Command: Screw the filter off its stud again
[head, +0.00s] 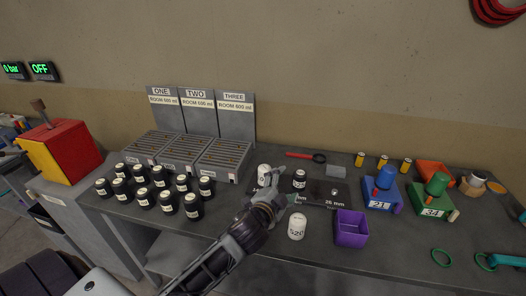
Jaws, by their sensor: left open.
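My left gripper (287,197) is open over the middle of the bench, between a white canister marked 520 (297,227) and dark plates. It holds nothing that I can see. At the right, a blue block (382,198) marked 31 carries a blue cylinder (385,177). A green block (431,203) marked 34 carries a green cylinder (437,183). An orange block (434,172) stands behind them. Which cylinder is the filter I cannot tell, and no stud thread shows. The left gripper is well left of these blocks. My right gripper is not in view.
Several dark jars (166,201) stand at left before grey racks (222,158). A purple bin (351,229) stands right of the gripper. A white canister (264,171) and a dark jar (299,179) stand behind it. Green rings (441,257) lie near the right front.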

